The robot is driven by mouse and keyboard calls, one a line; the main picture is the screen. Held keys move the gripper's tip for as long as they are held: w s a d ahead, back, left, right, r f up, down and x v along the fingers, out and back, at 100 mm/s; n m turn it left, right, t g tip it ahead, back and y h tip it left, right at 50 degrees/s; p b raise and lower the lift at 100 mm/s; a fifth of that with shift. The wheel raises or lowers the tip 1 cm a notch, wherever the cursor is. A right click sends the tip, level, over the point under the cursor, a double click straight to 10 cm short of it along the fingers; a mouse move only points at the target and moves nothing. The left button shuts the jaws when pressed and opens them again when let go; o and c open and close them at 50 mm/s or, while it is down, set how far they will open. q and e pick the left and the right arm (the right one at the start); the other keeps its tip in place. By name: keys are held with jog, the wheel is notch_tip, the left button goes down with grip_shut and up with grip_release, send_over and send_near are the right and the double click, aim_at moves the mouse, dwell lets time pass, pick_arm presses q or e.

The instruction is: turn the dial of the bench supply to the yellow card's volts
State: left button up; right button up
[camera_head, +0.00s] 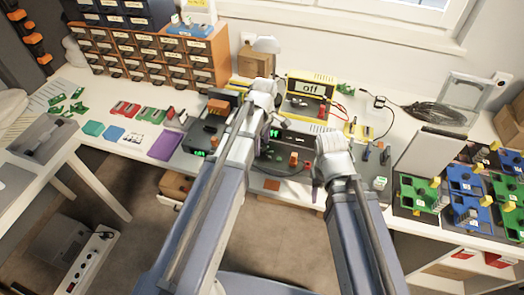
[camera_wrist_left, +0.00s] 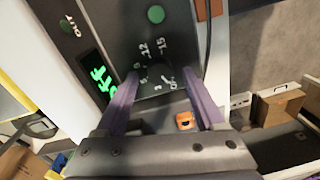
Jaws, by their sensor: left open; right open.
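The bench supply (camera_head: 300,143) is a dark box with a green lit display near the middle of the bench, partly hidden by my arms. In the left wrist view its panel (camera_wrist_left: 172,48) shows green digits (camera_wrist_left: 98,78), too tilted to read surely, and white dial numbers including 12 and 15. My left gripper (camera_wrist_left: 162,80) is open, its purple fingers either side of the dial markings. The dial itself is dark and hard to make out; I cannot tell contact. My right gripper (camera_head: 317,190) is open near the bench's front edge. I cannot clearly identify the yellow card.
A yellow meter (camera_head: 308,87) reading "off" stands behind the supply. Another dark box (camera_head: 205,133) with a green display is left of it. Drawer cabinets (camera_head: 150,55) stand at the back left; green and blue trays (camera_head: 465,190) lie at the right.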

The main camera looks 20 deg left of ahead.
pick_arm(q)
jog(key=shift+f, duration=0.55)
jog(key=shift+c, duration=0.2)
grip_shut()
